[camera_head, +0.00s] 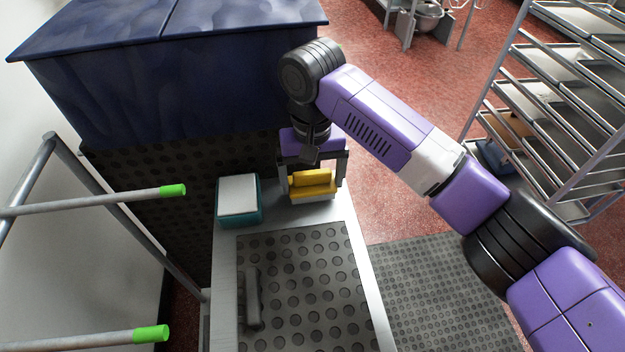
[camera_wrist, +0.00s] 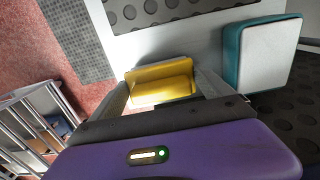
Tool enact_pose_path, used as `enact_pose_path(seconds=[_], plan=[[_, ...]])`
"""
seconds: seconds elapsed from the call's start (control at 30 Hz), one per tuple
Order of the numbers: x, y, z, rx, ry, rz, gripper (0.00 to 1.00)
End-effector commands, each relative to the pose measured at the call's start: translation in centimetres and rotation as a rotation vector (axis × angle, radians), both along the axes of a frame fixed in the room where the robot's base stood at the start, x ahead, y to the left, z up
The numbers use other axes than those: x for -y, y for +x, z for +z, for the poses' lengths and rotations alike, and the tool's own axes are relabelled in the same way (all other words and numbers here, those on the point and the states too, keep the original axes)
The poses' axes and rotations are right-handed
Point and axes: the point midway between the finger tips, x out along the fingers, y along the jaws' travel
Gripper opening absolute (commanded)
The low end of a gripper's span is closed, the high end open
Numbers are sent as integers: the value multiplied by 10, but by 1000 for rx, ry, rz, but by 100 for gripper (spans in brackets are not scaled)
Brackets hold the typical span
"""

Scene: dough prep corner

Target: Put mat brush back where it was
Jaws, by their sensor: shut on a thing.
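The mat brush (camera_head: 313,184) has a yellow body and handle with a pale underside. It is at the far end of the narrow light counter (camera_head: 361,262), beyond the dark studded mat. My gripper (camera_head: 312,178) points down over it, one finger on each side, shut on it. In the wrist view the yellow brush (camera_wrist: 160,82) sits between the two fingers of my gripper (camera_wrist: 163,88). I cannot tell whether its underside touches the counter or hangs just above it.
A teal box with a white top (camera_head: 239,197) stands left of the brush. The dark studded mat (camera_head: 310,262) carries a dark bar-shaped object (camera_head: 252,298). A dark blue cabinet (camera_head: 170,70) rises behind. Green-tipped rails (camera_head: 100,202) are at left; a tray rack (camera_head: 545,110) is at right.

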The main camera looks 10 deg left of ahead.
Motion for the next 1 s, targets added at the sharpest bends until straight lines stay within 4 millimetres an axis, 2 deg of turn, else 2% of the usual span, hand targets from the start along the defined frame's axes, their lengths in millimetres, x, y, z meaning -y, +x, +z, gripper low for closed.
enact_pose_path(seconds=[0.1, 0.4, 0.43, 0.47, 0.77, 0.87, 1.0], plan=[[1, 0, -9, 0, 0, -1, 42], [0, 0, -11, 0, 1, 0, 42], [0, 0, -11, 0, 1, 0, 92], [0, 0, -11, 0, 0, 0, 98], [0, 0, -9, 1, 0, 0, 100], [0, 0, -1, 2, 2, 0, 100], [-1, 1, 22, 4, 2, 1, 100]])
